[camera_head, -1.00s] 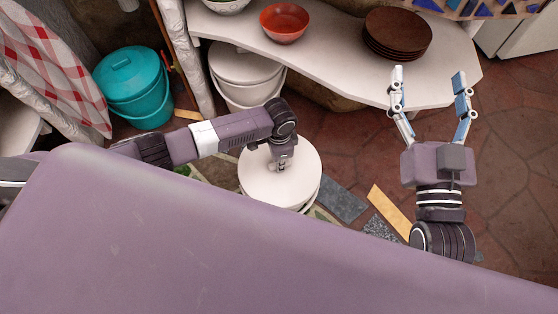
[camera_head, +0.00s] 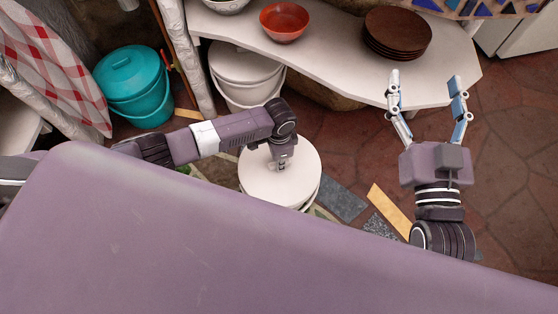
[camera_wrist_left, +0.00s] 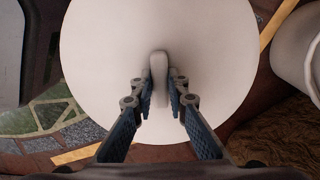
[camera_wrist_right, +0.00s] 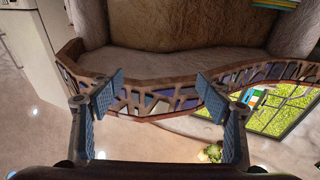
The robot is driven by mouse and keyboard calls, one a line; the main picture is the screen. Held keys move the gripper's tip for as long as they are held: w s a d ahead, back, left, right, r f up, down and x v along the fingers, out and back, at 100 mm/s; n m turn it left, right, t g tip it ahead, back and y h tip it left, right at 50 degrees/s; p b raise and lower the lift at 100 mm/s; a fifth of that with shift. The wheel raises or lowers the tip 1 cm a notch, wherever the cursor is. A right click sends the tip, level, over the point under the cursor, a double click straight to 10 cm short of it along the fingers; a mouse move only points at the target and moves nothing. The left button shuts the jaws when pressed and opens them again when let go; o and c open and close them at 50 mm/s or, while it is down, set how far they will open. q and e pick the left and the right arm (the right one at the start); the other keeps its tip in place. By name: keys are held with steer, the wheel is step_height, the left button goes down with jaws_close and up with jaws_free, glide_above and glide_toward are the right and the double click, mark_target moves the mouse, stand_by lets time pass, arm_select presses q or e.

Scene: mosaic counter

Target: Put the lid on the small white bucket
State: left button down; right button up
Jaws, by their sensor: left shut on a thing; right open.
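The round white lid (camera_head: 262,182) is at the middle of the head view, with a pale edge of the small white bucket (camera_head: 314,198) showing beneath it at the lower right. Most of this bucket is hidden, so I cannot tell whether the lid is seated. My left gripper (camera_head: 282,164) is above the lid and shut on its handle. In the left wrist view the fingers (camera_wrist_left: 160,88) are on both sides of the upright handle (camera_wrist_left: 158,70) on the lid (camera_wrist_left: 100,50). My right gripper (camera_head: 424,88) is open and empty at the right, near the counter's edge.
The white counter (camera_head: 335,62) holds a red bowl (camera_head: 285,22) and stacked brown plates (camera_head: 398,32). A larger white lidded bucket (camera_head: 245,78) stands under it. A teal lidded bucket (camera_head: 135,85) is at the left. Stone floor (camera_head: 500,170) is clear at the right.

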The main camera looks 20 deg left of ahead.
steer(key=shift+f+g, duration=0.3)
steer(key=shift+f, duration=0.25)
steer(key=shift+d+f, duration=0.1)
steer(key=shift+f, duration=0.2)
arm_select(q)
steer(key=c, duration=1.3)
jaws_free()
steer(key=shift+f, duration=0.1)
